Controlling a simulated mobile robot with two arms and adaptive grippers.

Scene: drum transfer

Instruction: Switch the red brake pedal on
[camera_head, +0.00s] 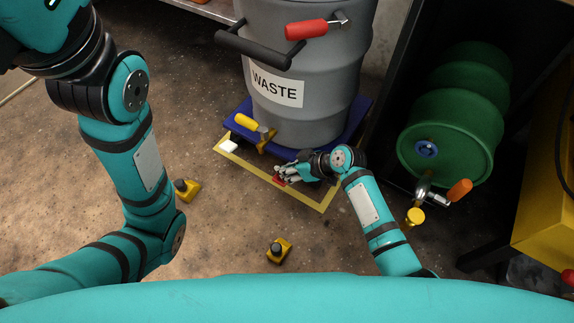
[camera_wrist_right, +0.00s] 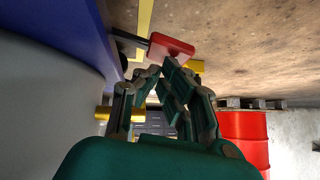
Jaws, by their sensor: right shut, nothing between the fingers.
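The red brake pedal (camera_head: 279,181) shows as a small red piece low at the front edge of the blue dolly (camera_head: 361,108). In the right wrist view the pedal (camera_wrist_right: 172,46) is a flat red plate on a dark stem beside the blue dolly edge. My right gripper (camera_head: 281,173) is shut and empty right at the pedal. In the right wrist view the fingertips (camera_wrist_right: 166,66) overlap the pedal's lower edge; I cannot tell whether they touch it. My left gripper is out of view; only the left arm shows.
A grey drum (camera_head: 303,120) marked WASTE stands on the dolly. A green drum (camera_head: 445,140) lies at right. Yellow-black items (camera_head: 186,190) (camera_head: 279,250) stand on the open floor.

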